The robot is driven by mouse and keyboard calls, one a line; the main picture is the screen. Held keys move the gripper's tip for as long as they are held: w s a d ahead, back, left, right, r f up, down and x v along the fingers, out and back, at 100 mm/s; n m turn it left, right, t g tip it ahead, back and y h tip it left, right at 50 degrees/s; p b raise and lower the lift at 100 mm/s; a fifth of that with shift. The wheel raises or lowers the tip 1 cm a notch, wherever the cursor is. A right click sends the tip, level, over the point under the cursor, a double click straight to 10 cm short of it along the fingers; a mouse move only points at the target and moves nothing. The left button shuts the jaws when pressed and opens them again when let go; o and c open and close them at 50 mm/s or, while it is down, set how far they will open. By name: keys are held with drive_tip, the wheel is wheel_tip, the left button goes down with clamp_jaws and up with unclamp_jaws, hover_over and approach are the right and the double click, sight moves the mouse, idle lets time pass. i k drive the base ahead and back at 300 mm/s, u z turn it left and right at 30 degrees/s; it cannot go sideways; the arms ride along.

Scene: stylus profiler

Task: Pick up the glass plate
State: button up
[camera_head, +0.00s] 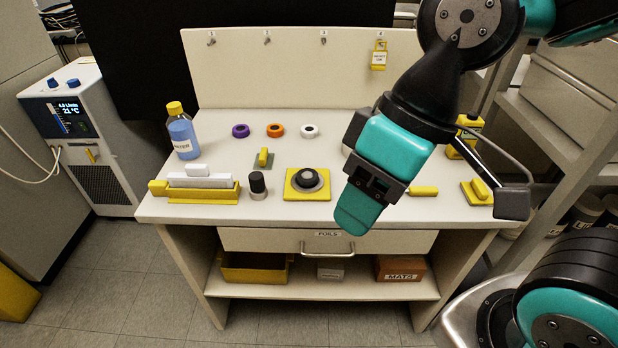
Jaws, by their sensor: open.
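Teal and black parts of my arm cover some of the bench there.
Near the plate are purple (240,131), orange (275,130) and white (309,131) rings, a black-capped jar (257,185) and a yellow square base with a dark knob (307,184). A blue bottle (182,137) and white blocks in a yellow holder (200,196) stand left.

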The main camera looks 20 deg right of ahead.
sight(264, 160)
drive_tip(key=z, duration=0.05)
drive_tip(key=k, duration=0.6)
drive_tip(key=u, duration=0.55)
drive_tip(key=i, duration=0.8)
drive_tip(key=u, duration=0.55)
drive_tip(key=i, duration=0.7)
